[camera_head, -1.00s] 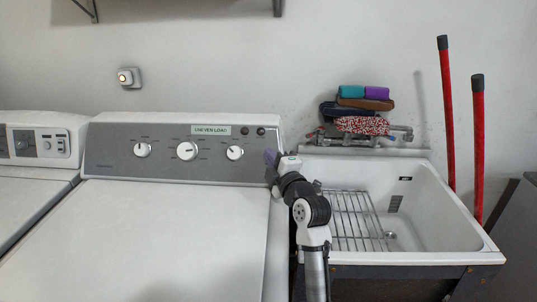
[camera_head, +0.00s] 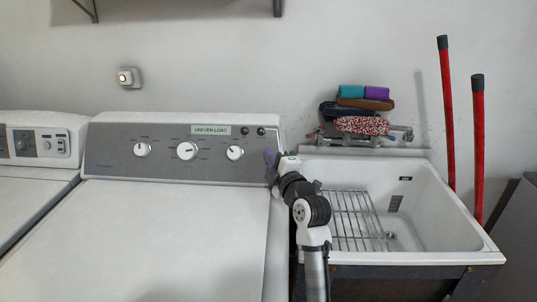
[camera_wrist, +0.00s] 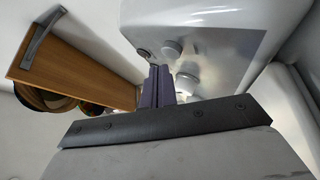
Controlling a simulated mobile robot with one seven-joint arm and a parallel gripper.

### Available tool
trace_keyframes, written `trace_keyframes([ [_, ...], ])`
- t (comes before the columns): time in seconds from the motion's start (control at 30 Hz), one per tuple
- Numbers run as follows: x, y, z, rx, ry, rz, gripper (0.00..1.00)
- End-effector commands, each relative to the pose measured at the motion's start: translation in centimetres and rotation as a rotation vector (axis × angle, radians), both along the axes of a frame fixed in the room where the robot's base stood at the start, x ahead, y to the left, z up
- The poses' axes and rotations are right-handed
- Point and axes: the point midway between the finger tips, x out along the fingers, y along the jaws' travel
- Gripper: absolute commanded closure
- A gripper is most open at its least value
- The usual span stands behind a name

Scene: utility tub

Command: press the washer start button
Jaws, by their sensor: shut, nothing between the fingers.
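The white washer has a grey control panel (camera_head: 110,158) with three round white dials. Two small dark round buttons, a left one (camera_head: 245,131) and a right one (camera_head: 261,131), sit at the panel's upper right, beside the "UNEVEN LOAD" label. My gripper (camera_head: 270,157) is shut and empty, its purple fingers at the panel's right end, below the buttons. The wrist view shows the shut fingers (camera_wrist: 155,80) pointing toward the panel, near a dark round button (camera_wrist: 143,53) and a pale dial (camera_wrist: 172,48). The fingers hide part of the panel. I cannot tell whether they touch it.
A white utility sink (camera_head: 440,215) with a wire rack (camera_head: 355,220) stands right of the washer. Cloths and a faucet are behind it. Two red poles (camera_head: 478,150) lean at the right. The washer lid (camera_head: 150,235) is clear.

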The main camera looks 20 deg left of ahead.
Motion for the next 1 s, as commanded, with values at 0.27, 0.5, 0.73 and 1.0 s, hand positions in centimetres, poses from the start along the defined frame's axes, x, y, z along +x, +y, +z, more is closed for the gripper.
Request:
trace_keyframes([
  [0.27, 0.44, 0.13, -0.48, -0.001, -0.002, 0.0, 1.0],
  [0.5, 0.7, 0.22, -0.42, 0.0, 0.0, 0.0, 1.0],
  [0.73, 0.7, 0.21, -0.42, 0.0, 0.0, 0.0, 1.0],
  [1.0, 0.84, 0.24, -0.55, 0.0, 0.0, 0.0, 1.0],
])
